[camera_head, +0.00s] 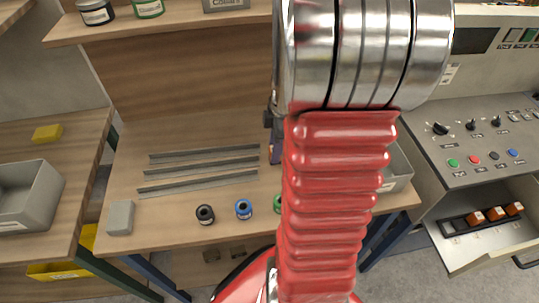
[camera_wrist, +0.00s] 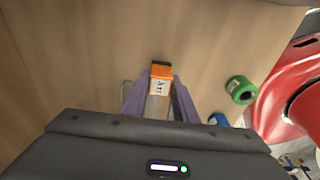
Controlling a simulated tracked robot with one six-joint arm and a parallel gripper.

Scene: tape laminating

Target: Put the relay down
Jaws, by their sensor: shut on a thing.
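In the wrist view my gripper (camera_wrist: 158,97) has its purple fingers shut on an orange relay (camera_wrist: 161,71) with a white printed label. The relay sits between the fingertips above the wooden workbench (camera_wrist: 80,45). I cannot tell whether it touches the surface. In the head view my arm covers most of the gripper and the relay is hidden. The workbench also shows there (camera_head: 180,220).
Grey rails (camera_head: 200,165) lie mid-bench. Black (camera_head: 205,214), blue (camera_head: 243,209) and green (camera_head: 277,203) tape rolls stand near the front edge, beside a grey block (camera_head: 120,217). A grey bin (camera_head: 397,170) is at right. Several orange relays (camera_head: 495,213) sit below the control panel (camera_head: 475,140).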

